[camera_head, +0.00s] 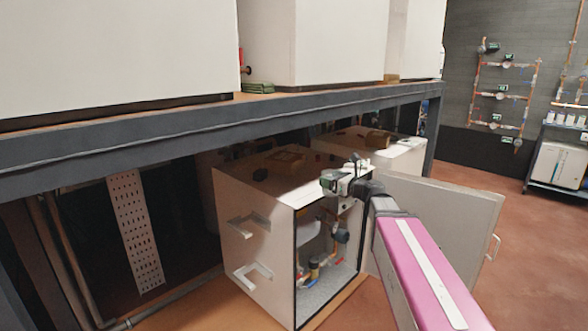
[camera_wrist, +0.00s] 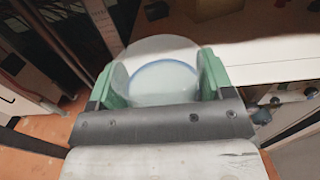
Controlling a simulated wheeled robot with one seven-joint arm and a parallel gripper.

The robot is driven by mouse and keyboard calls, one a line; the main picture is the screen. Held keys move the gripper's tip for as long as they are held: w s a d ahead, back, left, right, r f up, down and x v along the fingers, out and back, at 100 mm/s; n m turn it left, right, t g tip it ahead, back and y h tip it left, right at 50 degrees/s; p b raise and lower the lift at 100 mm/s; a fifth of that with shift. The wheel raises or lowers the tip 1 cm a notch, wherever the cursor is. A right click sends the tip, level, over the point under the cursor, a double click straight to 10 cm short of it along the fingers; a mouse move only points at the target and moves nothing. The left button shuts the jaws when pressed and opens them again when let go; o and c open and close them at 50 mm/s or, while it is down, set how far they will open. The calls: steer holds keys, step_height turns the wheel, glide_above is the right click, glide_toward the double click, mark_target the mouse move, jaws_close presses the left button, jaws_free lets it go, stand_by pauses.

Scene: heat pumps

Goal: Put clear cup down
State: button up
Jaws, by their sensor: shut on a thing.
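The clear cup (camera_wrist: 163,82) shows in the wrist view as a see-through round shape with a blue ring. It sits between the two green fingers of my gripper (camera_wrist: 162,76), which is shut on it. In the head view my gripper (camera_head: 335,182) is above the front top edge of the white cabinet (camera_head: 242,222). The cup is too small and unclear to make out in the head view. I cannot tell whether the cup's base touches anything.
The white cabinet's door (camera_head: 438,215) stands open to the right, with pipes and fittings inside the cabinet. A second white box (camera_head: 398,160) stands behind it. A dark steel beam (camera_head: 130,143) runs above. Small brown items (camera_head: 290,157) lie on the cabinet's top.

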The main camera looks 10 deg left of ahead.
steer(key=w+a+r, duration=0.2)
steer(key=a+r, duration=0.5)
steer(key=a, duration=0.2)
glide_above(314, 188)
step_height(314, 188, down, 7)
steer(key=shift+w+f, duration=0.1)
steer(key=shift+f, duration=1.9)
steer(key=shift+f, duration=0.15)
steer(key=o, duration=1.1)
